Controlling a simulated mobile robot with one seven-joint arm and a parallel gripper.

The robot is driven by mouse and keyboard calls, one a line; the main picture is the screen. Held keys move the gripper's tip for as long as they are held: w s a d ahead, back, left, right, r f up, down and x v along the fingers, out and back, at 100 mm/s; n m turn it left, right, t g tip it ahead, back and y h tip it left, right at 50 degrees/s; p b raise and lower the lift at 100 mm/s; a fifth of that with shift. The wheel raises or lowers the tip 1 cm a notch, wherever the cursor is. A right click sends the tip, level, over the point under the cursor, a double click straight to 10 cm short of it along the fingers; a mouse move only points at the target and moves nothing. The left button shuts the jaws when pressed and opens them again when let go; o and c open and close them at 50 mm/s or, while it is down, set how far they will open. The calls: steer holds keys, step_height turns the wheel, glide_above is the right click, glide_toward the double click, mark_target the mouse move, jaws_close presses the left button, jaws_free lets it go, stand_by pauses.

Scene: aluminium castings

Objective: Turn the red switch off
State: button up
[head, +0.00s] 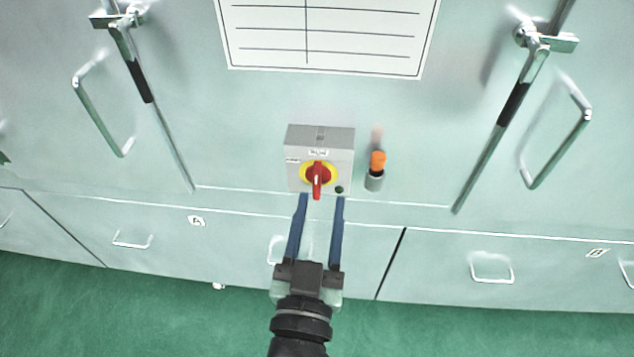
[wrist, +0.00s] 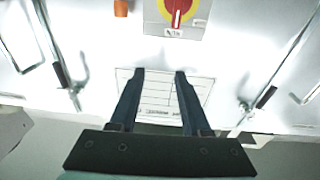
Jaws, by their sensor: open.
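The red switch (head: 317,178) is a rotary handle on a yellow disc, on the front of a grey box (head: 320,135) fixed to the pale cabinet. Its handle points straight down in the head view. In the wrist view the red handle (wrist: 178,12) shows at the top edge, partly cut off, on its yellow disc. My gripper (head: 321,197) is open and empty, with two long blue fingers pointing up at the box's lower edge. The fingertips appear just below the switch, one on either side of its handle. I cannot tell whether they touch the box.
A white chart (head: 325,35) is above. Drawers with handles (head: 491,270) lie below, over green floor.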

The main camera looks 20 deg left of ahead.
steer(key=g, duration=0.1)
glide_toward(316, 181)
steer(key=p+x, duration=0.1)
steer(key=x, duration=0.8)
steer(key=shift+w, duration=0.3)
steer(key=shift+c, duration=0.3)
jaws_close()
